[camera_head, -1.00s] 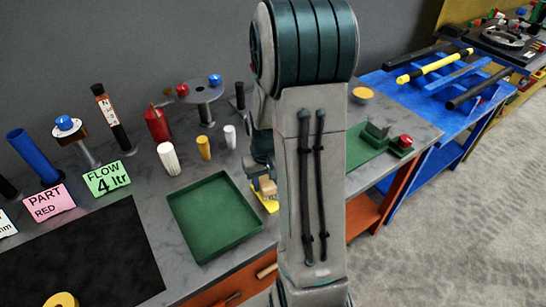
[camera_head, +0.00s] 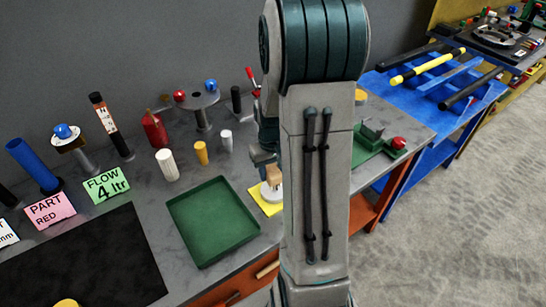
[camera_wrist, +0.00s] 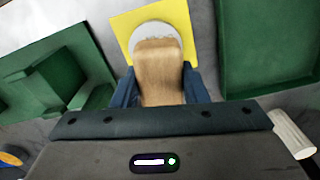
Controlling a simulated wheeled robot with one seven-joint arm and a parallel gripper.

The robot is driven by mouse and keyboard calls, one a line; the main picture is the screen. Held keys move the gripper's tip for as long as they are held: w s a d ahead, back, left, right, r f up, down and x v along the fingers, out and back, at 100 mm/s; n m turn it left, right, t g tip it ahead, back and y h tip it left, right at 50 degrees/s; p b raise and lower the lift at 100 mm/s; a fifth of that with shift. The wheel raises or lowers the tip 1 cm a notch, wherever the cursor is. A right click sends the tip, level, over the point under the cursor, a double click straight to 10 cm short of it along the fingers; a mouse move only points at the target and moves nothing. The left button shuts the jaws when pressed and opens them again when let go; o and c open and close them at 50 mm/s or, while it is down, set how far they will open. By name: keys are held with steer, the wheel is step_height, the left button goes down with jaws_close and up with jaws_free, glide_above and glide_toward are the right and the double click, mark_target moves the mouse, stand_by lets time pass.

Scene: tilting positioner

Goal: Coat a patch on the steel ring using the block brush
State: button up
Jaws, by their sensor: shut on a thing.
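My gripper (camera_wrist: 160,88) is shut on a tan wooden block (camera_wrist: 158,65), which looks like the block brush. The block is between the two blue fingers in the wrist view. Beyond it is a white round piece (camera_wrist: 155,29) over a yellow square (camera_wrist: 124,25); I cannot tell whether the white piece belongs to the brush. In the head view the block (camera_head: 274,174) shows just left of my arm, above the white piece (camera_head: 271,191) and the yellow square (camera_head: 262,206). A grey ring (camera_head: 497,38), probably the steel ring, is on a dark fixture at the far upper right.
A green tray (camera_head: 213,258) lies left of the yellow square. Behind it stand white (camera_head: 167,164) and yellow (camera_head: 201,153) cylinders and a red bottle (camera_head: 154,130). A green fixture (camera_head: 372,140) is to the right. A blue table (camera_head: 420,112) holding bars stands beyond.

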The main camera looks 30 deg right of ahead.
steer(key=shift+r+p, duration=0.95)
steer(key=shift+r, duration=0.75)
steer(key=shift+s, duration=0.1)
